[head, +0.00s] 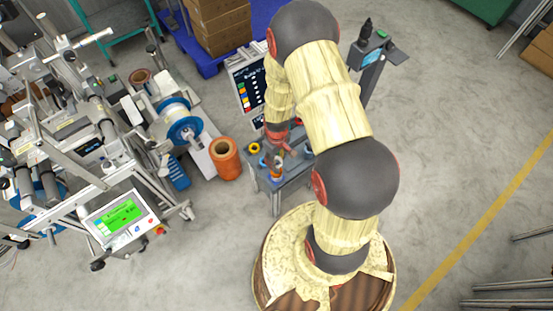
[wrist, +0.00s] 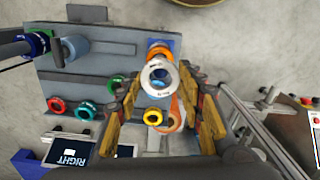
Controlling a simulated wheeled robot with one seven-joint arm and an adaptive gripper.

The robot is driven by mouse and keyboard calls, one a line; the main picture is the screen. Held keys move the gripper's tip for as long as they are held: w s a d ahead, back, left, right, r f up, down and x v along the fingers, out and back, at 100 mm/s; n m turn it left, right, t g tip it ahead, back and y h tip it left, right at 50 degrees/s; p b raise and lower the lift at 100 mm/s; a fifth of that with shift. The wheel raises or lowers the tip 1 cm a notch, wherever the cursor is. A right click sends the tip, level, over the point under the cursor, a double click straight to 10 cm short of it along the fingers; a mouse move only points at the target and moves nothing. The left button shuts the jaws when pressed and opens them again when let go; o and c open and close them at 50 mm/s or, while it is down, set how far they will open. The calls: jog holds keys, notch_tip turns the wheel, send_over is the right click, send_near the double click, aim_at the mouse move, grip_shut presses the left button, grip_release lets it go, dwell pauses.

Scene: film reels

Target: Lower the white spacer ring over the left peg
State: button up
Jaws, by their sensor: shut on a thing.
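The white spacer ring (wrist: 160,78) is held between the two fingertips of my gripper (wrist: 160,88), with dark lettering on its face. Through its hole I see a pale blue-grey round shape; I cannot tell whether the peg's tip is inside the ring. Just beyond it is an orange ring (wrist: 160,52) on a blue patch, where the peg of this side stands; the peg is mostly hidden by the white ring. The other peg (wrist: 75,47) carries green and blue rings. In the head view my gripper (head: 278,150) is over the bench and the white ring cannot be made out.
On the grey bench (wrist: 105,68) lie loose red (wrist: 57,105), blue (wrist: 85,110), green (wrist: 115,84) and yellow (wrist: 152,116) rings. A sign marked RIGHT (wrist: 70,157) is at the bench's edge. An orange roll (head: 225,160) stands on the floor left of the bench.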

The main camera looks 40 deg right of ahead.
jog(key=shift+f, duration=0.25)
jog(key=shift+f+b, duration=0.35)
jog(key=shift+b, duration=0.05)
jog(key=shift+f+b, duration=0.3)
jog(key=shift+f, duration=0.1)
dwell(0.4)
jog(key=shift+f, duration=0.3)
jog(key=shift+f+b, duration=1)
jog(key=shift+f, duration=0.2)
dwell(0.5)
jog(key=shift+f, duration=0.3)
jog(key=o, duration=1.2)
